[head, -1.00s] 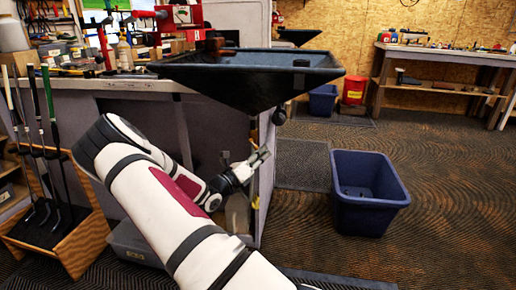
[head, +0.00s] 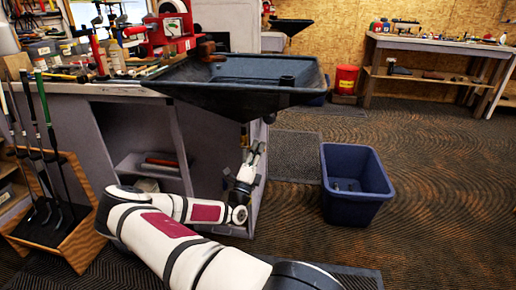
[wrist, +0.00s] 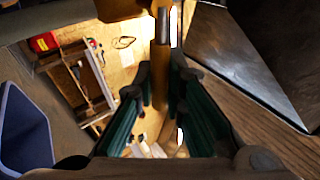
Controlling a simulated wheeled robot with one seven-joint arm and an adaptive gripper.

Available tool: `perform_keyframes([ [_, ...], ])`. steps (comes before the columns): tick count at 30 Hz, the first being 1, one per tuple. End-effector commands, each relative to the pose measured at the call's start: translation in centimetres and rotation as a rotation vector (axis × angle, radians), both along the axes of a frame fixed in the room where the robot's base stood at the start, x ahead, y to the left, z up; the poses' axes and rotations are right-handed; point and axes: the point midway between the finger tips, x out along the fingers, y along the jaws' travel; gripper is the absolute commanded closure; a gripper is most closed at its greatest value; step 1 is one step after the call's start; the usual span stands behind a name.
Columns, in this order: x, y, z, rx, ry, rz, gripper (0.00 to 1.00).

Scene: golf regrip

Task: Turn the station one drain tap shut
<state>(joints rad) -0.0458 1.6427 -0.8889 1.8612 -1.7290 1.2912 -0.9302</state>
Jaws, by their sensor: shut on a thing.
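The black funnel-shaped tray (head: 190,98) of the station hangs over the right end of the grey bench. My gripper (head: 257,150) points up just below the tray, beside the bench's end panel. In the wrist view, my gripper (wrist: 160,100) has its two green-lined fingers on either side of a brass-coloured upright part, which I take as the drain tap (wrist: 162,62). The fingers are shut on it. Its lower part is partly hidden between the fingers.
A blue bin (head: 357,200) with small things inside stands on the floor to the right. Golf clubs stand in a wooden rack (head: 75,235) at left. A red bucket (head: 346,79) and a workbench (head: 430,45) are at the back.

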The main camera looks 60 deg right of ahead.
Motion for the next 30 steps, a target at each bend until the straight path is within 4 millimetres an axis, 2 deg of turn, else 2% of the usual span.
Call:
perform_keyframes([
  [9,-0.02,0.07,0.41,-0.033,0.083,0.001,1.0],
  [23,0.0,0.08,0.42,-0.036,0.093,0.001,1.0],
  [24,0.0,0.08,0.42,-0.037,0.093,0.001,0.8],
  [26,0.0,0.06,0.43,-0.036,0.092,0.0,0.68],
  [30,-0.01,0.03,0.48,-0.036,0.092,0.001,0.68],
])
